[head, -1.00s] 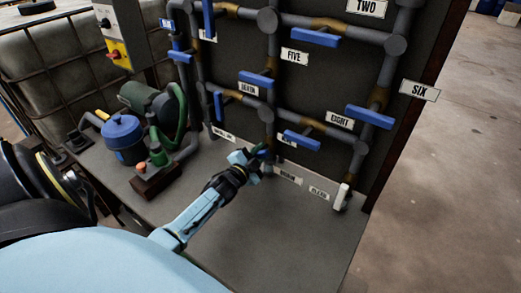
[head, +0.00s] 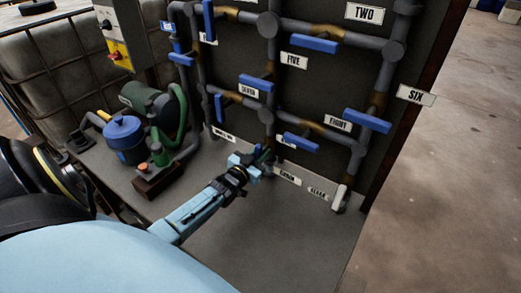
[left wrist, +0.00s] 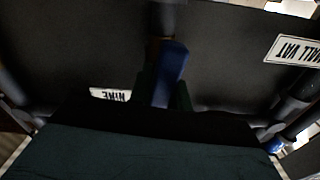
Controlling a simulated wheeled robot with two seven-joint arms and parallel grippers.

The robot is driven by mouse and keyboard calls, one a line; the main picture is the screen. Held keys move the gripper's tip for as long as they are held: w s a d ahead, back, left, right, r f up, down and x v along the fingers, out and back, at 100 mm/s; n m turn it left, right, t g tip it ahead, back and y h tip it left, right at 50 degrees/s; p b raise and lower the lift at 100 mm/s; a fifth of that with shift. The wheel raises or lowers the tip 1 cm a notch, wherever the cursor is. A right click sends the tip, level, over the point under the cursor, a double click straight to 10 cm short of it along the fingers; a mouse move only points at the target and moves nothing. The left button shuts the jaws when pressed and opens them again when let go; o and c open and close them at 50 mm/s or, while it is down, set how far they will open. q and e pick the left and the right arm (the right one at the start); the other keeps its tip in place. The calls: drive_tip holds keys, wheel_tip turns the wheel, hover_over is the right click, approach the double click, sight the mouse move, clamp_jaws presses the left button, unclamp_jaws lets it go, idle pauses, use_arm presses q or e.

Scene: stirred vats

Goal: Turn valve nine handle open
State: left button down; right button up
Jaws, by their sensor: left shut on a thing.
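My left gripper (head: 262,157) is at the bottom of the middle pipe, low on the dark panel. In the left wrist view it is shut on a blue valve handle (left wrist: 172,72), which stands between the two dark fingers. The NINE label (left wrist: 110,95) shows upside down just left of the handle in that view. My right gripper is not in view.
Other blue handles sit close above on the grey pipes, including the one by EIGHT (head: 301,142) and the one by SEVEN (head: 257,82). A green pump (head: 148,105) and a blue pot (head: 124,136) stand left.

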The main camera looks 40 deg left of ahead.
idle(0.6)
use_arm(q)
drive_tip(key=c, duration=1.3)
unclamp_jaws()
drive_tip(key=s+d+p, duration=0.1)
drive_tip(key=s+p, duration=0.1)
drive_tip(key=s, duration=1.1)
drive_tip(key=shift+s+d, duration=0.15)
drive_tip(key=shift+d, duration=0.1)
